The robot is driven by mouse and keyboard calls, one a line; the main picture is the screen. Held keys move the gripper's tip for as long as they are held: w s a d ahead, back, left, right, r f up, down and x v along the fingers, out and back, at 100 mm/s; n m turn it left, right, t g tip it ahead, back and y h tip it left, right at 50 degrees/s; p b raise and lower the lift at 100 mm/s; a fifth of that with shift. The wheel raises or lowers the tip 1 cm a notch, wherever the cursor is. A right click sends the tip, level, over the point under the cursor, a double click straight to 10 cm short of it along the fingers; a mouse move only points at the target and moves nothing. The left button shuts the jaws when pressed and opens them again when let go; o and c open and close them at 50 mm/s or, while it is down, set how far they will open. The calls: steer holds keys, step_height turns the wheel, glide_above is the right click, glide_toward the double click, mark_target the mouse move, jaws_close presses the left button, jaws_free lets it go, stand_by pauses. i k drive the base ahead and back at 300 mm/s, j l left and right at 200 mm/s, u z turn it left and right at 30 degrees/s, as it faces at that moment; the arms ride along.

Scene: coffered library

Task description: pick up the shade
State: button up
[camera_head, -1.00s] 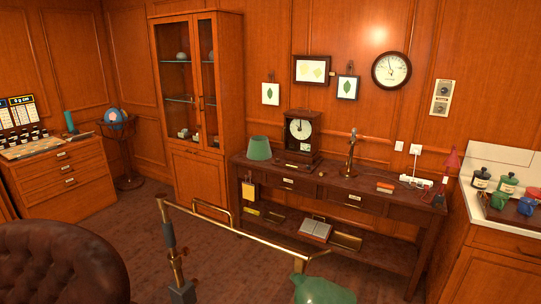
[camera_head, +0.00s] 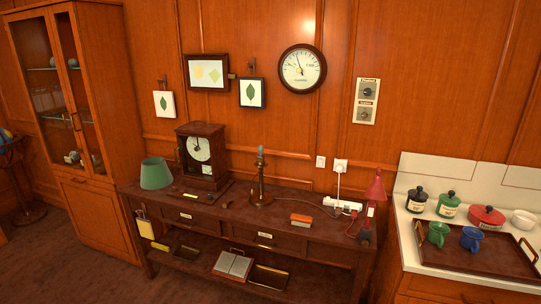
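A green lampshade (camera_head: 156,173) sits on the left end of the dark wooden side table (camera_head: 225,203), wide end down, left of the clock. A brass lamp stand (camera_head: 261,178) without a shade stands upright near the middle of the same table. The shade is apart from the stand. My gripper is not in view.
A wooden clock (camera_head: 200,155), a small red-orange box (camera_head: 301,220), a white power strip (camera_head: 342,205) and a red lamp (camera_head: 375,190) stand on the table. A glass cabinet (camera_head: 75,100) is at left. A tray (camera_head: 480,250) with mugs is on the right counter.

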mark_target(156, 175)
steer(key=i+j+u, duration=0.15)
steer(key=i+u, duration=1.15)
steer(key=i+l+u, duration=0.3)
steer(key=u, duration=0.15)
steer(key=i+j+z, duration=0.1)
steer(key=i, duration=0.4)
steer(key=i+j, duration=0.15)
steer(key=i, duration=0.4)
steer(key=i+j+z, duration=0.15)
steer(key=i, duration=0.35)
steer(key=i+j, duration=0.25)
steer(key=i, duration=0.25)
steer(key=i+l+z, duration=0.1)
steer(key=i+z, duration=0.65)
steer(key=i+j, duration=0.05)
